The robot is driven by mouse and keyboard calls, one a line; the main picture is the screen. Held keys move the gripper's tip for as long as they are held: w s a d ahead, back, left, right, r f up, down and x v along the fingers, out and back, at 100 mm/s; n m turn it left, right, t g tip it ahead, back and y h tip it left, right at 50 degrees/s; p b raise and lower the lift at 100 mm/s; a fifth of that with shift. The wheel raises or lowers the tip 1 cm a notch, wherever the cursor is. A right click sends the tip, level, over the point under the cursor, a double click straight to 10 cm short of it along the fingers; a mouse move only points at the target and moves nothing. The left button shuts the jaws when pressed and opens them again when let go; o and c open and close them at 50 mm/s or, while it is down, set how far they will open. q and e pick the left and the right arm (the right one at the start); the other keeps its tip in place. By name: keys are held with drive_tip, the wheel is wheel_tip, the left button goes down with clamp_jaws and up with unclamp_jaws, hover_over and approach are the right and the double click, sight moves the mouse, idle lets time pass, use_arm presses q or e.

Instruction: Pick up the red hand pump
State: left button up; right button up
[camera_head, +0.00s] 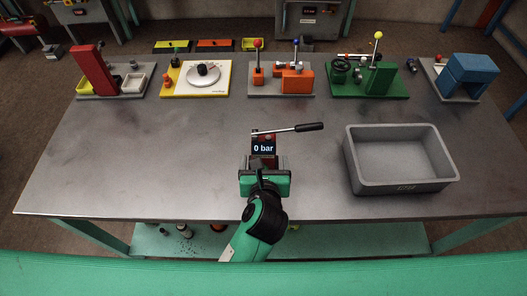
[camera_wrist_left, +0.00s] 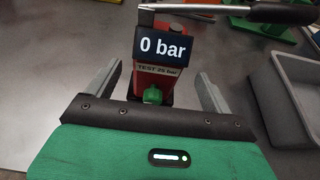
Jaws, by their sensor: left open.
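The red hand pump (camera_head: 263,148) stands on the table's middle, with a dark "0 bar" display and a lever with a black grip (camera_head: 309,127) pointing right. In the left wrist view the pump (camera_wrist_left: 165,80) shows a red body, a "TEST 25 bar" label and a green part low in front. My left gripper (camera_head: 264,163) is open at the pump's near side. In the wrist view one finger is on each side of the pump's lower part, with visible gaps. How far the fingers reach along it I cannot tell. My right gripper is not in view.
An empty grey tray (camera_head: 451,181) stands right of the pump. Along the back edge are several stations, including a red press (camera_head: 92,70), a white-topped yellow board (camera_head: 222,87), orange blocks (camera_head: 297,80), a green fixture (camera_head: 381,80) and a blue block (camera_head: 470,72). The table's left is clear.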

use_arm(q)
drive_tip(key=p+x, duration=0.1)
drive_tip(key=x, duration=0.2)
drive_tip(key=shift+w+a+f, duration=0.1)
drive_tip(key=shift+w+a, duration=0.05)
drive_tip(key=shift+w, duration=0.25)
drive_tip(key=shift+w+f, duration=0.25)
drive_tip(key=shift+w, duration=0.15)
drive_tip(key=shift+s, duration=0.1)
drive_tip(key=shift+c, duration=1.4)
drive_tip(key=shift+r, duration=0.1)
drive_tip(key=c, duration=1.4)
drive_tip(key=shift+r+p, duration=0.15)
drive_tip(key=shift+p, duration=0.25)
drive_tip(key=shift+c, duration=0.2)
drive_tip(key=shift+r+p, duration=0.8)
drive_tip(key=shift+r, duration=0.05)
wheel_tip(320, 180, up, 18)
drive_tip(key=p, duration=1.5)
hover_over(264, 156)
drive_tip(key=w, duration=0.2)
drive_tip(key=shift+s, duration=0.2)
